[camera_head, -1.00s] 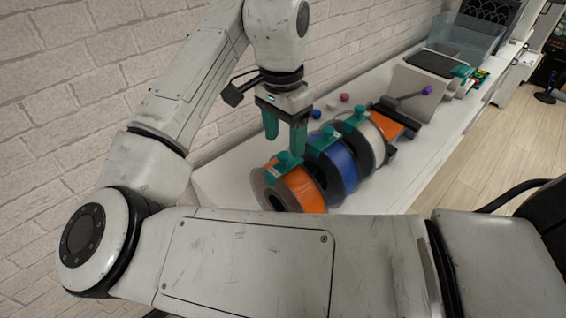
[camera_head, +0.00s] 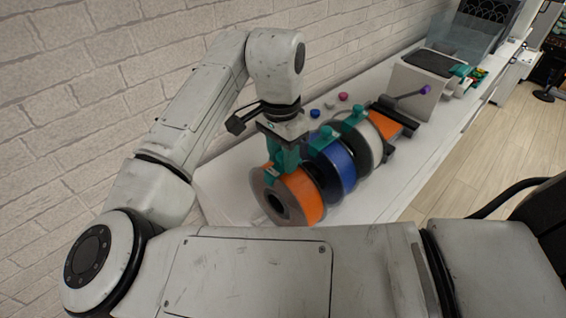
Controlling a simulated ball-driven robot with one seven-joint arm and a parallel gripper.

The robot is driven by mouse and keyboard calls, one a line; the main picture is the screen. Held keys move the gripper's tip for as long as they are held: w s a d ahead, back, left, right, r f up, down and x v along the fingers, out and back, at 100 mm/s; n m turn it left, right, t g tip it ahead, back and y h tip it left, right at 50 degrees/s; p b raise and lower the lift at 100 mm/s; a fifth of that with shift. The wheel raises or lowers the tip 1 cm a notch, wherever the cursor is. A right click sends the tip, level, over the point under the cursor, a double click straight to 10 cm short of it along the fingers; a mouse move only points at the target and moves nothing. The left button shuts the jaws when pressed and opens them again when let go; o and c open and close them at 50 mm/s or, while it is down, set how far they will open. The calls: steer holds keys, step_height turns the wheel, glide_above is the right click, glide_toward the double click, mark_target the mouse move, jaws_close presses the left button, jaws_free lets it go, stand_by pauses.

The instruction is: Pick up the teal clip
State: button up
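My gripper (camera_head: 281,160) has teal fingers. It points down over the top rim of the nearest orange filament spool (camera_head: 308,197). A teal clip (camera_head: 270,176) sits on that rim, and my fingers reach down around or against its upper part. Fingers and clip share nearly the same colour, so I cannot tell whether the fingers grip it. A second teal clip (camera_head: 322,137) is on the blue spool (camera_head: 343,166), just right of my gripper. A third teal clip (camera_head: 354,116) is on the white spool (camera_head: 373,148).
The spools stand upright close together on the white bench (camera_head: 232,187) beside the brick wall. Small blue (camera_head: 314,113) and pink (camera_head: 343,97) pieces lie behind them. Another orange spool (camera_head: 392,127), a grey stand (camera_head: 410,85) and a clear bin are further right.

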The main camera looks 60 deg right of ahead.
jaws_close()
